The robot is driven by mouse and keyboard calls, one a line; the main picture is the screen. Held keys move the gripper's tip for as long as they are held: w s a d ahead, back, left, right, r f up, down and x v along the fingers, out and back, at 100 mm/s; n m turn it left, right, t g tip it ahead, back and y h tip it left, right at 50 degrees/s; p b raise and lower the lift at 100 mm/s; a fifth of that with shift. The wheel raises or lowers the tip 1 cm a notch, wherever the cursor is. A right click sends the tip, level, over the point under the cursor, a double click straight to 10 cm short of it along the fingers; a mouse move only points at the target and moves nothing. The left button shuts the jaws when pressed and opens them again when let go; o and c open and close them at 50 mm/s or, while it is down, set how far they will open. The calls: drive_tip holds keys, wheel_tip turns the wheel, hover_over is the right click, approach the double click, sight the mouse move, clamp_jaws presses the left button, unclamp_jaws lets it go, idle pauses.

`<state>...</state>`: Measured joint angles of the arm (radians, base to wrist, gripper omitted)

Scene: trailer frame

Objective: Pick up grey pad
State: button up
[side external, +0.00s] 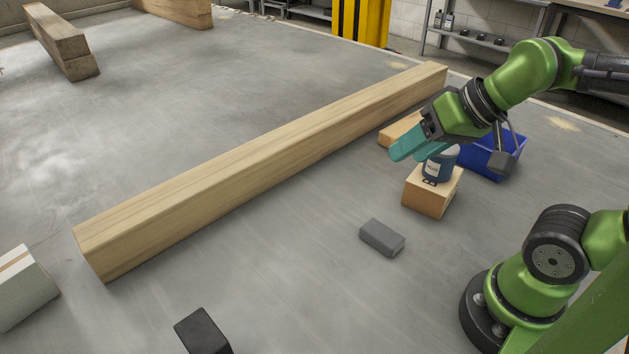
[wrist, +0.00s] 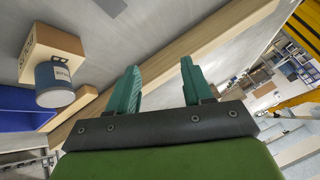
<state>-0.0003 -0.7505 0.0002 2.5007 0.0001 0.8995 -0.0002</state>
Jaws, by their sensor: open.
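The grey pad (side external: 382,238) is a small dark grey block lying flat on the floor in the side view, in front of the long wooden beam. A grey piece at the top edge of the wrist view (wrist: 112,6) looks like the same pad, partly cut off. My gripper (side external: 398,150) has teal fingers and hangs above the floor, up and to the right of the pad in the side view, well apart from it. In the wrist view my gripper (wrist: 158,80) has its two fingers spread, with nothing between them.
A cardboard box (side external: 432,191) with a blue can (side external: 440,166) on top stands just below my gripper. A blue bin (side external: 492,154) is behind it. A long wooden beam (side external: 270,160) crosses the floor. A black block (side external: 202,332) lies at the front. The floor around the pad is clear.

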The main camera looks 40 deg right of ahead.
drive_tip(key=o, duration=0.6)
drive_tip(key=n+g+h, duration=0.2)
drive_tip(key=n+g, duration=0.2)
drive_tip(key=g, duration=0.3)
hover_over(380, 230)
wheel_tip(380, 230, down, 7)
wheel_tip(380, 230, down, 10)
drive_tip(key=shift+s+a+f, duration=0.1)
drive_tip(key=shift+f, duration=3.05)
